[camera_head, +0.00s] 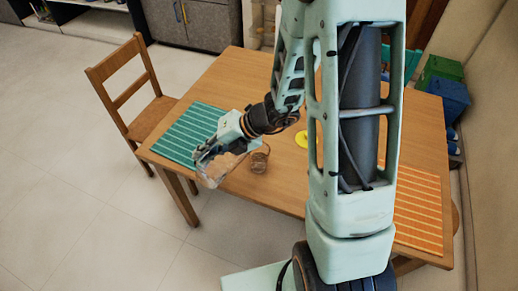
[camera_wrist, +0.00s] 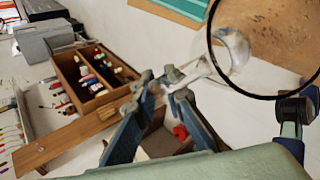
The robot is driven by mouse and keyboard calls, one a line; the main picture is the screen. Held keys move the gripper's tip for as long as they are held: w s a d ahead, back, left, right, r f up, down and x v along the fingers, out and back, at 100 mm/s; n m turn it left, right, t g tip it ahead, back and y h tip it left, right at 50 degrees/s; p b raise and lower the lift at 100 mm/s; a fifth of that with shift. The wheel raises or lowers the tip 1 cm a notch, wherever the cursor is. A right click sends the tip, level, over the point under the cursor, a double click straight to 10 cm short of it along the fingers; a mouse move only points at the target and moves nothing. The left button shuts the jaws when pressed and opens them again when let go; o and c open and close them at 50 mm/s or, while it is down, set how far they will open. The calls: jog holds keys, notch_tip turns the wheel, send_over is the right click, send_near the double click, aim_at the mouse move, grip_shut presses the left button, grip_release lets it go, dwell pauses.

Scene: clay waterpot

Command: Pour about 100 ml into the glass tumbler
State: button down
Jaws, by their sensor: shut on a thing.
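My gripper (camera_head: 206,150) is shut on a clear jug (camera_head: 217,171) near the table's left front edge. In the wrist view the fingertips (camera_wrist: 164,88) close on the jug's clear handle (camera_wrist: 197,71). A dark-rimmed round part of clear glass stands beyond them at upper right, with wood grain showing through it. The jug looks tilted, but its exact angle and the water level in it are unclear. A small glass tumbler (camera_head: 260,159) stands on the wooden table just right of the jug. I cannot tell whether it holds any liquid.
A green striped mat (camera_head: 190,128) lies behind the jug and an orange striped mat (camera_head: 419,211) at the right. A chair (camera_head: 139,91) stands at left. The wrist view shows a wooden box (camera_wrist: 92,79) of bottles.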

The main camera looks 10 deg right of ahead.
jog(key=shift+s+a+f+n+h, duration=0.1)
jog(key=shift+a+f+n+h, duration=0.2)
jog(key=shift+a+f+h, duration=0.6)
jog(key=a+f+n+t+h+b, duration=0.1)
jog(key=a+f+h, duration=0.3)
jog(key=h, duration=0.3)
jog(key=shift+s+f+t, duration=0.3)
jog(key=shift+f, duration=0.15)
jog(key=shift+a+n, duration=0.1)
jog(key=shift+n, duration=0.2)
